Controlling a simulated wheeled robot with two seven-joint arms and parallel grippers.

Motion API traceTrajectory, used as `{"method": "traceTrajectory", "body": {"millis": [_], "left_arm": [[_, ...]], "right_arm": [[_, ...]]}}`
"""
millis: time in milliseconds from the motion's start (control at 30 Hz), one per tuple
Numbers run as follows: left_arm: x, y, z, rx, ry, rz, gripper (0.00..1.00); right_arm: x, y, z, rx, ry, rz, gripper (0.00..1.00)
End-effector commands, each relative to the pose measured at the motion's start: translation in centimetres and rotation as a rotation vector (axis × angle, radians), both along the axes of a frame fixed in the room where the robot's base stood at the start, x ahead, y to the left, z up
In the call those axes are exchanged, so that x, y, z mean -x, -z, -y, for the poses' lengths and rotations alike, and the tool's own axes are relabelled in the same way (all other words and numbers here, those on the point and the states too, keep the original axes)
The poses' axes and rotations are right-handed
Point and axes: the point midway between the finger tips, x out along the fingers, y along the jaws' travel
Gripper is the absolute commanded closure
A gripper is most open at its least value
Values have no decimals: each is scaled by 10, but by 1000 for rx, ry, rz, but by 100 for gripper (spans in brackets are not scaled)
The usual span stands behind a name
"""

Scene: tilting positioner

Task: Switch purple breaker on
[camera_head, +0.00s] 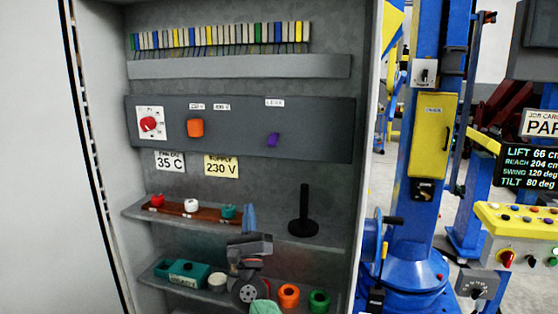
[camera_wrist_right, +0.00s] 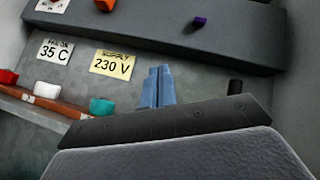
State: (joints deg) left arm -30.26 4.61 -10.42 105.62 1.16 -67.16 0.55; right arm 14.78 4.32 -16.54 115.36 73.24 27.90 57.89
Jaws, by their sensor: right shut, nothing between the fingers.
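The purple breaker (camera_head: 273,140) is a small tilted lever on the right part of the dark grey panel (camera_head: 325,132) in the cabinet. It also shows near the top of the right wrist view (camera_wrist_right: 200,21). My right gripper (camera_head: 249,218) has blue fingers, shut with nothing between them. It points up in front of the shelf, below and slightly left of the purple breaker, and apart from it. The fingers also show in the right wrist view (camera_wrist_right: 157,85). My left gripper is not in view.
An orange breaker (camera_head: 195,128) and a red knob (camera_head: 149,124) sit left on the panel. A black post (camera_head: 303,205) stands on the shelf, right of my gripper. A brown rail (camera_head: 175,206) with coloured knobs lies left. The space before the purple breaker looks clear.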

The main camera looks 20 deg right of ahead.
Motion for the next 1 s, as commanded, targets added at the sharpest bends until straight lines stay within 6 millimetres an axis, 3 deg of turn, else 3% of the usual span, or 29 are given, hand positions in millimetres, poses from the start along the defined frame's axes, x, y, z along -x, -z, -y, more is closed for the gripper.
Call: {"method": "traceTrajectory", "body": {"millis": [100, 300, 900, 967, 1000], "left_arm": [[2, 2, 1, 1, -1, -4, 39], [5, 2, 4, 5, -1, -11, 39], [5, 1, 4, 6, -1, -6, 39], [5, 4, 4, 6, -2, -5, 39], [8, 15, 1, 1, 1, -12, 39]], "right_arm": [[3, -34, 14, -176, -39, 76, 100], [6, -62, 29, -357, -86, 143, 100], [4, -71, 34, -397, -96, 156, 100], [2, -74, 35, -397, -96, 156, 100], [1, -76, 36, -397, -96, 157, 100]]}}
